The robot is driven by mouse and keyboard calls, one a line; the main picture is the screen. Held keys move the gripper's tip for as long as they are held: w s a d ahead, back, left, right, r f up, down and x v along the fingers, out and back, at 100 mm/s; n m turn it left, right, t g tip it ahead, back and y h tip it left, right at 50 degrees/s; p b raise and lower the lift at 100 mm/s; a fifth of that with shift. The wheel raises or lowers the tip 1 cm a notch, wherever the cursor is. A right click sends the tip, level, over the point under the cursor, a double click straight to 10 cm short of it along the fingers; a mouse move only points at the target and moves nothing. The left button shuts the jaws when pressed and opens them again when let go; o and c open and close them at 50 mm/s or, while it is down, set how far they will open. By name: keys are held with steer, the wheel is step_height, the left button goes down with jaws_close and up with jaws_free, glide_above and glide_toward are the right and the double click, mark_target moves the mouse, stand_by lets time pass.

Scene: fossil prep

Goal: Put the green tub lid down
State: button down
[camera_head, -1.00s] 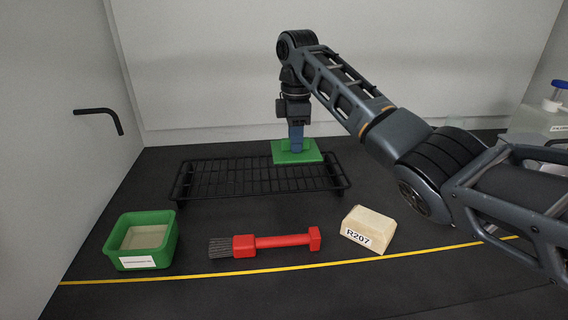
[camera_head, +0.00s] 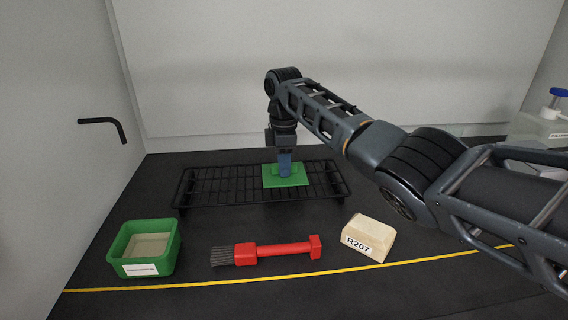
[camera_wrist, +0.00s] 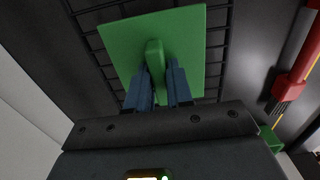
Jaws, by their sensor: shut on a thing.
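The green tub lid (camera_head: 300,180) is a flat square plate with a raised grip bar on top. It is at the black wire rack (camera_head: 222,187), over its right half; I cannot tell whether it touches the wires. My gripper (camera_head: 285,170) points down and is shut on the lid's grip bar. In the wrist view the lid (camera_wrist: 185,50) lies flat beyond my two blue fingers (camera_wrist: 158,85), with rack wires behind it. The open green tub (camera_head: 170,262) stands at the front left with pale contents and a white label.
A red-handled brush (camera_head: 285,249) lies in front of the rack. A cream block labelled R207 (camera_head: 368,238) sits to its right. A yellow line (camera_head: 225,282) crosses the dark bench at the front. A clear container (camera_head: 540,128) stands at the far right.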

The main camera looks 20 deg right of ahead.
steer(key=shift+f, duration=0.15)
steer(key=c, duration=1)
jaws_free()
step_height(320, 180, up, 12)
steer(key=shift+r+b, duration=0.2)
steer(key=shift+b, duration=0.3)
